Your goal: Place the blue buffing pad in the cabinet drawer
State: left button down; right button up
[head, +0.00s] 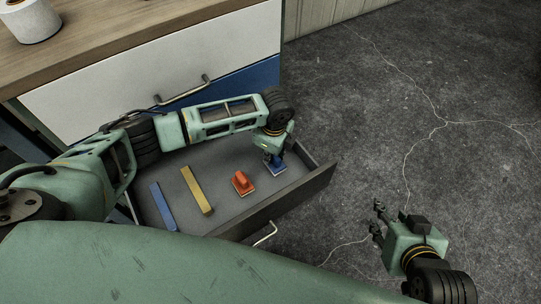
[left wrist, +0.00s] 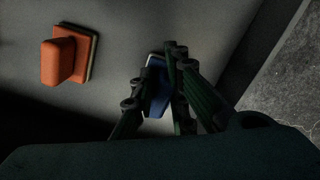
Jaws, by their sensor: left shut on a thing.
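The blue buffing pad (head: 275,167) is at the right end of the open cabinet drawer (head: 225,170), inside its walls. My left gripper (head: 276,153) points down over it and is shut on it. In the left wrist view the blue pad (left wrist: 156,88) shows between the fingers (left wrist: 156,92), which hide part of it. The pad is at or close to the drawer floor; I cannot tell whether it touches. My right gripper (head: 378,219) is outside the drawer to the right, above the floor, with its fingers apart and nothing between them.
An orange-red block-handled pad (head: 242,183) lies left of the blue pad in the drawer; it also shows in the left wrist view (left wrist: 66,58). A yellow bar (head: 196,190) and a blue bar (head: 162,206) lie further left. A white roll (head: 31,20) stands on the wooden top (head: 130,30).

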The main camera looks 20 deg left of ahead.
pick_arm(q)
jog(key=shift+f, duration=0.2)
pick_arm(e)
jog(key=shift+w+a+r, duration=0.1)
jog(key=shift+w+r, duration=0.2)
jog(key=shift+w, duration=0.05)
pick_arm(q)
jog(key=c, duration=1.7)
grip_release()
jog(key=shift+f, duration=0.15)
jog(key=shift+c, duration=0.2)
